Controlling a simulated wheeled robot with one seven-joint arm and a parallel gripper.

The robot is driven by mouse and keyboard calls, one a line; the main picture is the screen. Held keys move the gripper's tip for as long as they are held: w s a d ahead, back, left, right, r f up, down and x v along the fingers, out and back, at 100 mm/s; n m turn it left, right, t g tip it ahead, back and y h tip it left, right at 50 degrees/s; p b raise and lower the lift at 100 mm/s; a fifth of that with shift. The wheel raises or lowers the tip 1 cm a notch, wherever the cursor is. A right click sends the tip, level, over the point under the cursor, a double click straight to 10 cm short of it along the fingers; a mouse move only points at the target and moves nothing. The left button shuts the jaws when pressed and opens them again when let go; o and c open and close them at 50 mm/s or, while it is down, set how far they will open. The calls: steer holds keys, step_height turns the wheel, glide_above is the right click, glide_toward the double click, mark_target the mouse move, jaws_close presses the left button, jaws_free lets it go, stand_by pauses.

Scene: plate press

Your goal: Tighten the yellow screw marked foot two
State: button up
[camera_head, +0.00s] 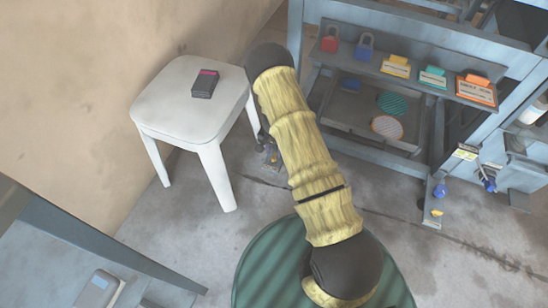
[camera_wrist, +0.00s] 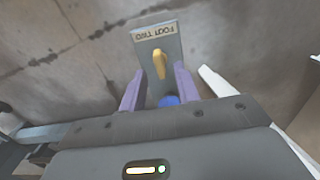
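In the wrist view the yellow screw (camera_wrist: 159,62) stands out from a grey plate (camera_wrist: 170,46) whose label reads FOOT TWO, seen upside down. My gripper (camera_wrist: 160,69) has two purple fingers set apart, one on each side of the screw's near end in the picture. Gaps show between the screw and both fingers; I cannot tell the depth between them. A round blue part (camera_wrist: 169,100) shows between the fingers, closer to the palm. In the head view my arm hides most of this spot, and the screw is too small to make out surely.
A white stool (camera_head: 185,118) with a dark device (camera_head: 205,84) on it stands left of my arm. A grey rack (camera_head: 425,50) with padlocks and tags stands right. Another yellow part (camera_head: 437,213) sits low on the rack. A green round surface (camera_head: 262,262) lies below my arm.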

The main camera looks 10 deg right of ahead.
mark_target(274, 158)
step_height(274, 158, down, 3)
steer(key=shift+r+b, duration=0.15)
steer(key=shift+b, duration=0.3)
jaws_close()
